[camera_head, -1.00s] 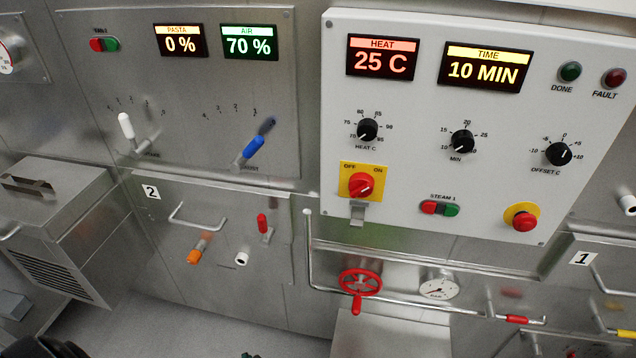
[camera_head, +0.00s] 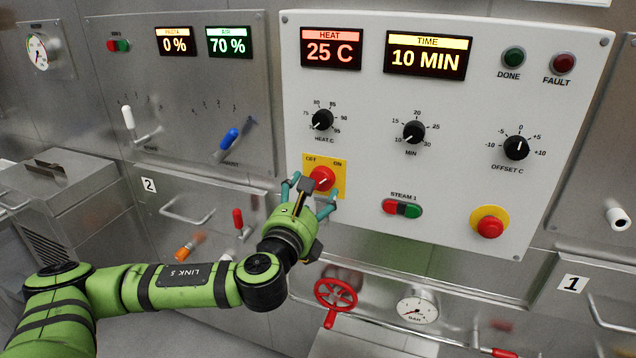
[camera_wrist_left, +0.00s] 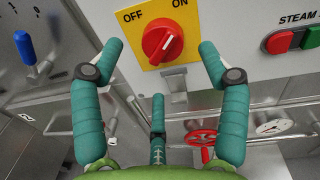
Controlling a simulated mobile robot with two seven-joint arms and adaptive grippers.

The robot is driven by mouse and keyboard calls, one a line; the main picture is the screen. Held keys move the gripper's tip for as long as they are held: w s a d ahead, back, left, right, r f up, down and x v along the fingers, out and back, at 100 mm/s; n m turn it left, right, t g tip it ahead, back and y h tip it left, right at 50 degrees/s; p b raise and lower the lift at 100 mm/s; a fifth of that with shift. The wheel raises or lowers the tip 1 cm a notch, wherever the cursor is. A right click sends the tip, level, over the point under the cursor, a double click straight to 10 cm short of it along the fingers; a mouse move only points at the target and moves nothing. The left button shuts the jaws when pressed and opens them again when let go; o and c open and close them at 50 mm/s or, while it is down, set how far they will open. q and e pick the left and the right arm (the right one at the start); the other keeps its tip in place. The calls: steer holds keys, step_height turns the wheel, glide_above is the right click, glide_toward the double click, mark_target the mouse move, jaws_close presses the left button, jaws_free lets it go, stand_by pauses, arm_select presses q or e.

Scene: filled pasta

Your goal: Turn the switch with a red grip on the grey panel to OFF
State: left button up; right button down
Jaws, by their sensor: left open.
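The red-grip switch (camera_head: 321,178) sits on a yellow plate (camera_head: 340,163) marked OFF at left and ON at right, on the light grey panel (camera_head: 450,190). In the left wrist view the red grip (camera_wrist_left: 162,42) is tilted, its white line running toward the upper right, the ON side. A metal hasp (camera_wrist_left: 174,80) hangs below the plate. My left gripper (camera_head: 308,190) is open in front of the switch. In the left wrist view its teal fingers (camera_wrist_left: 170,62) stand left and right of the switch, apart from it. My right gripper is out of view.
Black knobs (camera_head: 414,132) are above and right of the switch. The STEAM 1 red and green buttons (camera_head: 402,208) and a red mushroom button (camera_head: 490,226) are to the right. A red handwheel (camera_head: 335,294) and pipe are below. A blue lever (camera_head: 229,139) is at left.

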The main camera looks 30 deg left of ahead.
mark_target(319, 183)
arm_select(q)
steer(key=shift+p+x, duration=0.45)
steer(key=shift+x, duration=2.25)
steer(key=shift+d, duration=0.15)
steer(key=c, duration=1.1)
